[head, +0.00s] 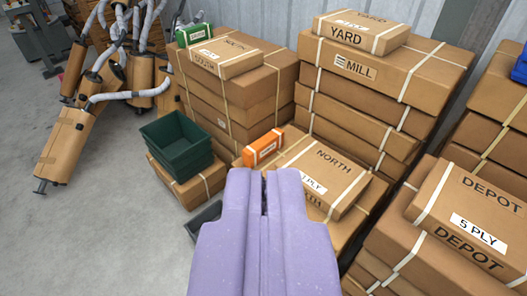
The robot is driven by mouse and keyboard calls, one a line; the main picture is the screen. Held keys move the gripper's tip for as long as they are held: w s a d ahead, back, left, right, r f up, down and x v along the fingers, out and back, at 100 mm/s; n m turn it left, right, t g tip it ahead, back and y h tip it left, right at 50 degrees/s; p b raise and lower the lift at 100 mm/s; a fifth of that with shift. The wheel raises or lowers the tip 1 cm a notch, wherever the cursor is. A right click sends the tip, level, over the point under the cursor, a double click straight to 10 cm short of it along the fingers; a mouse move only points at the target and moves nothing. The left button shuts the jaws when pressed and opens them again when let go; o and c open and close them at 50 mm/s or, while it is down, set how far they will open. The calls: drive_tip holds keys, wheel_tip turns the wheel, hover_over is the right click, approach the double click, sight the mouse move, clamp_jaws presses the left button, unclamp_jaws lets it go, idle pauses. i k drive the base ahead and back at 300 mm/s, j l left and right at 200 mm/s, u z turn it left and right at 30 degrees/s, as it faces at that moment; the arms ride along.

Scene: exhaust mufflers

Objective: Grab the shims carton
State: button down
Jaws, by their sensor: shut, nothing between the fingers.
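My gripper (264,180) is lavender, shut and empty, reaching up from the bottom middle of the view. Two small cartons show, and I cannot read the word shims on either. An orange carton (262,147) with a white label lies just beyond my fingertips, on the stack beside the NORTH carton. A green carton (194,35) with a pale label lies farther back, on the SOUTH stack at the upper left. My gripper appears apart from both. The fingers hide part of the stack under the orange carton.
Brown strapped cartons marked NORTH (325,170), SOUTH (227,57), YARD (360,32) and DEPOT (470,215) stand in stacks. Nested dark green bins (178,142) sit left of the orange carton. Mufflers with pipes (75,135) lean at the left. Grey floor (95,235) is clear at the lower left.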

sight(255, 154)
drive_tip(key=i, duration=2.25)
